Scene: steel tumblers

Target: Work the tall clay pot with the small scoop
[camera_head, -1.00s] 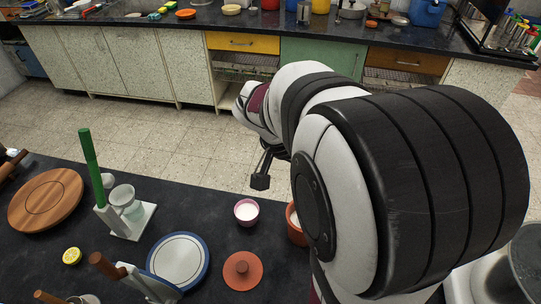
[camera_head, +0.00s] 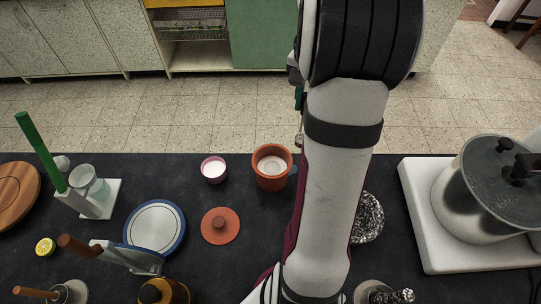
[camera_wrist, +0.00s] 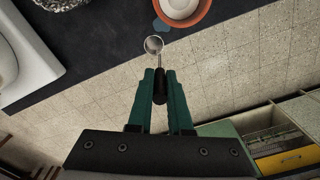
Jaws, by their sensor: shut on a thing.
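The tall clay pot (camera_head: 262,181) stands open near the table's far edge, with pale contents inside. Its orange rim (camera_wrist: 204,10) is cut off at the top of the wrist view. My gripper (camera_wrist: 160,76) is shut on the dark handle of the small scoop (camera_wrist: 154,44). The scoop's round metal bowl points toward the table, near its edge and apart from the pot. In the head view my gripper (camera_head: 299,98) is mostly hidden behind my arm, and the scoop bowl (camera_head: 298,140) shows just beyond the pot, to its right.
A terracotta lid (camera_head: 232,231) lies in front of the pot, and a small pink cup (camera_head: 214,170) with white contents stands left. A blue-rimmed plate (camera_head: 155,225) is farther left. A steel pot (camera_head: 465,205) on a white base (camera_head: 412,190) stands right. Floor lies beyond the edge.

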